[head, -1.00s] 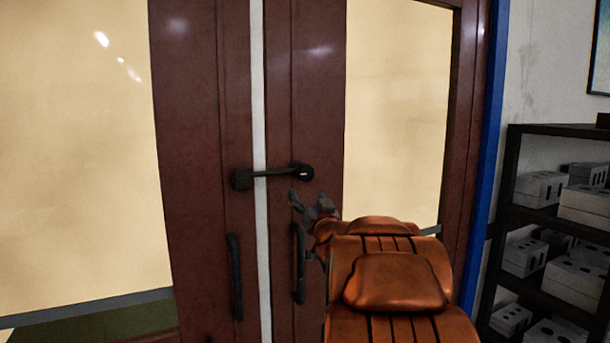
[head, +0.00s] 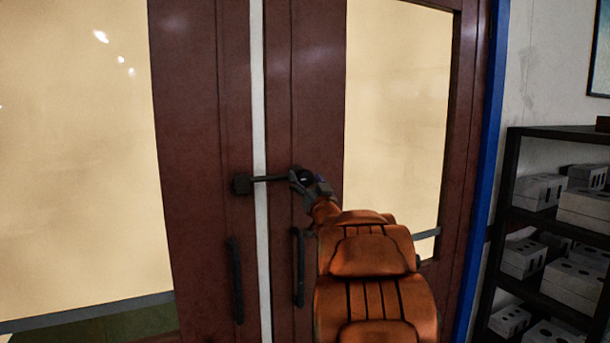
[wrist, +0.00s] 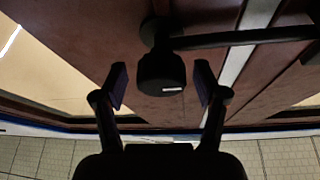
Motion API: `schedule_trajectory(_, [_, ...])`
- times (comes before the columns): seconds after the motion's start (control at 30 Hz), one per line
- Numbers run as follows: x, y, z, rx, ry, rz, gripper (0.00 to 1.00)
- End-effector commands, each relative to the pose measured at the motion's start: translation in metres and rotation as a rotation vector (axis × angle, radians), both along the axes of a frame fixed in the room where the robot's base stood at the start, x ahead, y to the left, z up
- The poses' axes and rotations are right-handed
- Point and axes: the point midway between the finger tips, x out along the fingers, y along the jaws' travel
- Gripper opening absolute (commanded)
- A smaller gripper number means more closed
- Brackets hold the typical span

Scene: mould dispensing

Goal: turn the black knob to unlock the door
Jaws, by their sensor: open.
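The door (head: 205,110) is dark red-brown with two leaves and large pale panes. A black bar (head: 268,178) lies level across the pale gap between the leaves. Its left end sits in a black catch (head: 241,184) on the left leaf. The black knob (wrist: 162,72) is at the bar's other end, on the right leaf. My gripper (head: 300,180) is at the knob and partly hides it in the head view. In the wrist view my gripper (wrist: 161,85) is open, with one finger on each side of the knob and small gaps showing.
Two black vertical pull handles, left (head: 235,280) and right (head: 299,268), are below the bar. A dark shelf (head: 515,165) with several grey blocks stands at the right, beyond the blue door frame (head: 487,150).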

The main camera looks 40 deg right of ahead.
Motion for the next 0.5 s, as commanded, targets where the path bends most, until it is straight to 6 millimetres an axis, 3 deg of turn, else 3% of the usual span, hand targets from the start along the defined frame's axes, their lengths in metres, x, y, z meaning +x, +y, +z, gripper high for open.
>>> schedule_trajectory(0.37, [0.0084,-0.0032,0.0038,-0.001,0.0,0.001,0.72])
schedule_trajectory(0.5, [0.0082,-0.0031,0.0037,-0.001,0.0,0.001,0.6])
